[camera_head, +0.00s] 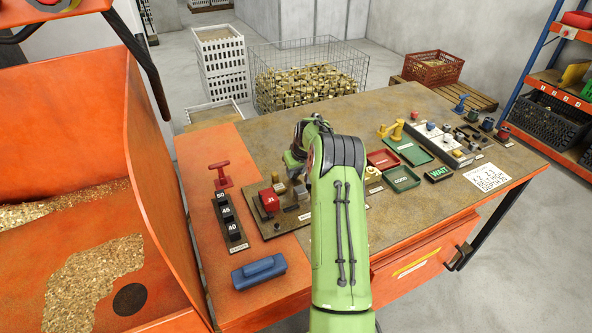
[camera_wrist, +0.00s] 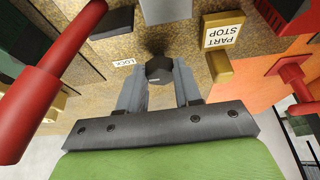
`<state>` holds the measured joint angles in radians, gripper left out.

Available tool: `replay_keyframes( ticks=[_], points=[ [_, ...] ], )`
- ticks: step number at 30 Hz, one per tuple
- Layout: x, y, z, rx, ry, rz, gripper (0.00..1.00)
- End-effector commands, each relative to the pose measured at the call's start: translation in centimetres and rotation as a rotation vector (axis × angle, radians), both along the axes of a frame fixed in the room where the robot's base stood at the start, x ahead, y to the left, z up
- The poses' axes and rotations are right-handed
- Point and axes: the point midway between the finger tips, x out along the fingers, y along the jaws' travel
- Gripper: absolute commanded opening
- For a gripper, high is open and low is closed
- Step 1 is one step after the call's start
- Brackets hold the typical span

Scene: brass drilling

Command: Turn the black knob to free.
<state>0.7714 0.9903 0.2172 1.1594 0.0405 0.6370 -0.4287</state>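The black knob (camera_wrist: 160,69) shows in the wrist view at the middle, between my gripper's two grey fingers. My gripper (camera_wrist: 160,76) has one finger against each side of the knob, with no clear gap. A small white label reading LOCK (camera_wrist: 124,62) lies to the left of the knob. I cannot make out a FREE label or the knob's pointer. In the head view my gripper (camera_head: 296,172) is low over the control plate (camera_head: 272,228) on the bench, partly hidden by my arm. The knob cannot be picked out there.
A brass-coloured block labelled PART STOP (camera_wrist: 222,32) stands close right of the knob in the wrist view. Red handles flank it, one on the left (camera_wrist: 52,75). On the bench are a red block (camera_head: 269,201), a numbered rack (camera_head: 230,222) and green trays (camera_head: 403,179).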

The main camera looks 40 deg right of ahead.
Motion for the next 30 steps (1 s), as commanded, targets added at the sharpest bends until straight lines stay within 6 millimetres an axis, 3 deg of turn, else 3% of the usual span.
replay_keyframes(
  ticks=[1,5,17,30],
  points=[
    [0.0,0.01,0.01,0.0,0.0,0.0,0.23],
    [0.0,0.01,0.02,0.0,0.0,0.0,0.03],
    [0.08,0.15,-0.05,-0.001,-0.001,-0.082,0.04],
    [0.37,0.59,-0.02,-0.002,-0.001,-0.451,0.04]
  ],
)
